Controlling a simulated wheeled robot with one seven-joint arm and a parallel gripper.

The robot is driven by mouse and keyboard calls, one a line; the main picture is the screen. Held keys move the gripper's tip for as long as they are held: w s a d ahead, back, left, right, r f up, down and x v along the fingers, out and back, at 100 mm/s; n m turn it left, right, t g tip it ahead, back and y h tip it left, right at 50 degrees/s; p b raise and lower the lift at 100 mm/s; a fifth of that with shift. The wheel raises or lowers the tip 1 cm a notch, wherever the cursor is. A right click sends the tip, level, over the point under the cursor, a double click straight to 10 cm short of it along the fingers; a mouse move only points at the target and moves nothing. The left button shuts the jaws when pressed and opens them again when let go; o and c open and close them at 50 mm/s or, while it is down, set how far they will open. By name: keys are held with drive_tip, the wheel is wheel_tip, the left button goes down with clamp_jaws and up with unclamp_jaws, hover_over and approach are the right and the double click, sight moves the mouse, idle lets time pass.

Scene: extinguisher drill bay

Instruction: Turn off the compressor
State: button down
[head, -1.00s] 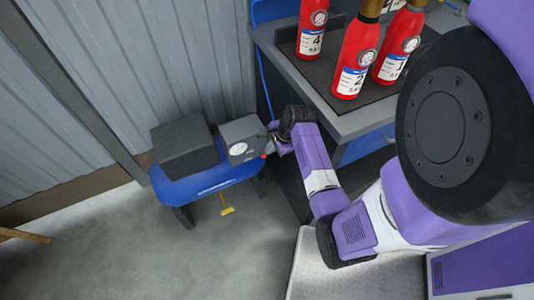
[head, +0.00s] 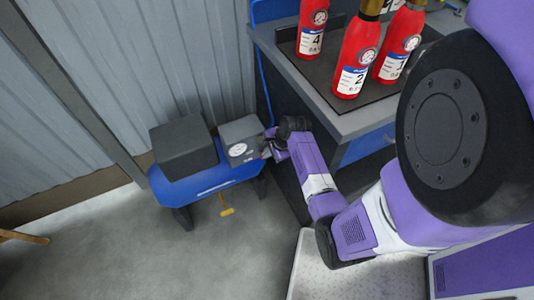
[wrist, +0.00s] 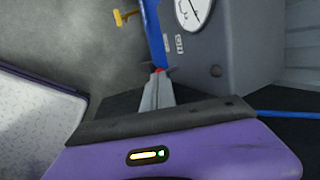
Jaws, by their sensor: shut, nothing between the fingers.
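The compressor has a blue tank (head: 205,184), a black block (head: 184,147) on top and a grey control box (head: 239,140) with a round white gauge (head: 237,149). The gauge also shows in the wrist view (wrist: 193,12), where the grey box (wrist: 225,60) fills the upper right. My gripper (head: 267,150) is at the right side of the box. In the wrist view my gripper (wrist: 158,80) is shut and empty, its tips at a small red part (wrist: 160,70) on the box's edge. I cannot tell whether they touch it.
A workbench (head: 345,122) with several red extinguishers (head: 356,60) on a dark mat stands right of the compressor. A blue hose (head: 265,88) runs down beside it. A yellow handle (head: 227,212) sticks out below the tank. Open concrete floor (head: 130,255) lies in front.

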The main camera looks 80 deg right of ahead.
drive_tip(key=shift+s+a+f+t, duration=0.1)
drive_tip(key=shift+a+f+t, duration=0.1)
drive_tip(key=shift+t, duration=0.1)
drive_tip(key=f+t+h+b, duration=0.1)
drive_tip(key=b, duration=0.3)
drive_tip(key=s+a+f+t+h+b, duration=0.1)
drive_tip(key=t+h+b, duration=0.1)
drive_tip(key=b, duration=0.2)
drive_tip(key=f+t+h+b, duration=0.1)
drive_tip(key=f+h+b, duration=0.1)
drive_tip(key=b, duration=0.2)
drive_tip(key=shift+s+a+n, duration=0.2)
drive_tip(key=shift+s+n, duration=0.05)
drive_tip(key=shift+n, duration=0.15)
drive_tip(key=shift+r+p, duration=0.75)
drive_tip(key=shift+p, duration=0.2)
drive_tip(key=shift+a, duration=0.1)
